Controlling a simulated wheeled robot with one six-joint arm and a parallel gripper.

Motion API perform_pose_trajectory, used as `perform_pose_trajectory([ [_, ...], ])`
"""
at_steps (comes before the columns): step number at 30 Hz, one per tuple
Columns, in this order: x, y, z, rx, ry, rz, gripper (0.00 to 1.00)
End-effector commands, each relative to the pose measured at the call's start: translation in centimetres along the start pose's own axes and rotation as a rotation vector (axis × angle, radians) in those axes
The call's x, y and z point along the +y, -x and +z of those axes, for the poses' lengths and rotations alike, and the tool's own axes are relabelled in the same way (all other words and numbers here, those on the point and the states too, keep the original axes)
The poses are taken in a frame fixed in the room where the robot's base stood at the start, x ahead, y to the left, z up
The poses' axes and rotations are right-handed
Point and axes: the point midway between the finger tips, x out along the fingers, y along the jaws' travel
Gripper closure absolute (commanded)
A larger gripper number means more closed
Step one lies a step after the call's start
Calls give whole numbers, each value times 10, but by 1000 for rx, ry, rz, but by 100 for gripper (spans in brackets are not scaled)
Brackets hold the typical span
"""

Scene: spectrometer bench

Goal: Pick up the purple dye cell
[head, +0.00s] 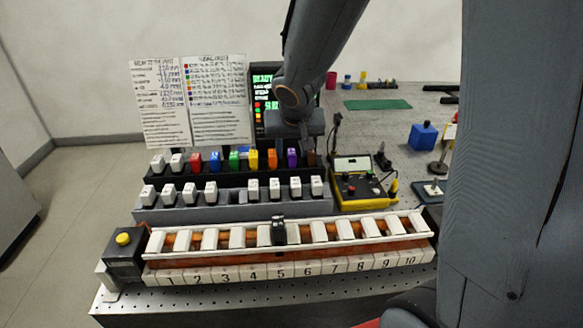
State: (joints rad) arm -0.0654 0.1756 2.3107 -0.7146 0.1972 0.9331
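The purple dye cell (292,158) stands upright in the back row of the dark stepped rack, between an orange cell (272,158) on its left and a dark brownish cell (311,159) on its right. My gripper (297,143) comes down from above and hangs over this end of the back row, right at or just above the purple cell. Its fingers are small and dark against the rack. I cannot make out whether they are open or shut, or whether they touch the cell.
More coloured cells, including a yellow one (253,159), stand in the back row. White cells (211,191) fill the front row, with a gap mid-row. A numbered rail (290,236) lies in front. A yellow meter (361,185) stands right; a screen (268,92) is behind.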

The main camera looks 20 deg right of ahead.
Motion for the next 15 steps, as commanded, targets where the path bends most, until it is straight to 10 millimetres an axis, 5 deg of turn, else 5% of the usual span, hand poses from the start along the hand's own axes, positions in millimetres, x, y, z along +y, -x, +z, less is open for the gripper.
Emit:
perform_pose_trajectory([
  [3, 0, 0, 0, 0, 0, 0, 61],
  [10, 0, 0, 0, 0, 0, 0, 100],
  [15, 0, 1, 0, 0, 0, 0, 100],
])
